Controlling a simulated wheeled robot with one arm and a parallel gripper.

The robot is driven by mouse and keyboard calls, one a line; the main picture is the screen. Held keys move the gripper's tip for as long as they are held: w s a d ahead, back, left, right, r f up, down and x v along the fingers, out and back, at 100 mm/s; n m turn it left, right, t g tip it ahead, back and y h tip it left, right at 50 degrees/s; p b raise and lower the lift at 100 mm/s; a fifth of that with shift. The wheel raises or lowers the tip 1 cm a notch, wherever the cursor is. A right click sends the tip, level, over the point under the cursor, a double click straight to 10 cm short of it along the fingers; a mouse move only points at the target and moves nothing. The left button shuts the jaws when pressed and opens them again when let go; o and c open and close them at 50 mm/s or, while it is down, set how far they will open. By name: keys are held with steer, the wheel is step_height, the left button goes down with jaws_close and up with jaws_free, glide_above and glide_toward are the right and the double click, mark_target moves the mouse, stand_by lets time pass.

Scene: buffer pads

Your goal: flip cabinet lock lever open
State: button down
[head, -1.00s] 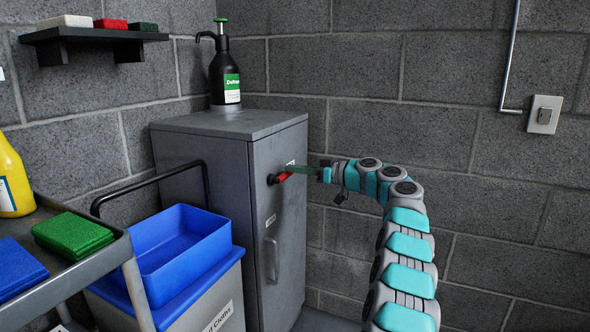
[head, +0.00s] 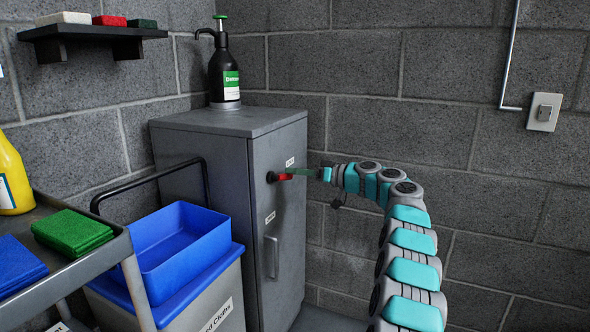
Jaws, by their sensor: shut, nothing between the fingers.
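The grey cabinet (head: 215,155) stands in the corner against the block wall. Its red lock lever (head: 283,177) sits on a dark round mount near the top of the door and points to the right, about level. A small white label is just above the lever. The door is closed, with a vertical grey handle (head: 271,257) below.
A grey trolley (head: 100,250) with green and blue pads is at left. A wall switch (head: 544,112) is at right.

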mark_target(273, 191)
step_height(273, 191, down, 2)
steer(key=m, duration=0.3)
steer(key=shift+m, duration=0.3)
steer(key=f+m, duration=0.1)
steer(key=m, duration=0.1)
steer(key=s+f+m, duration=0.1)
steer(key=m, duration=0.1)
steer(key=s+f+m, duration=0.1)
steer(key=m, duration=0.2)
steer(key=shift+a+y, duration=0.3)
steer(key=shift+a, duration=0.05)
steer(key=shift+s+a+f+m+p, duration=0.1)
steer(key=shift+s+f+m+p, duration=0.15)
steer(key=shift+m, duration=0.55)
steer(key=shift+s+a+f+m+p, duration=0.15)
steer(key=shift+s+f+m, duration=0.15)
steer(key=shift+m, duration=0.5)
steer(key=shift+s, duration=0.1)
steer(key=shift+d, duration=0.1)
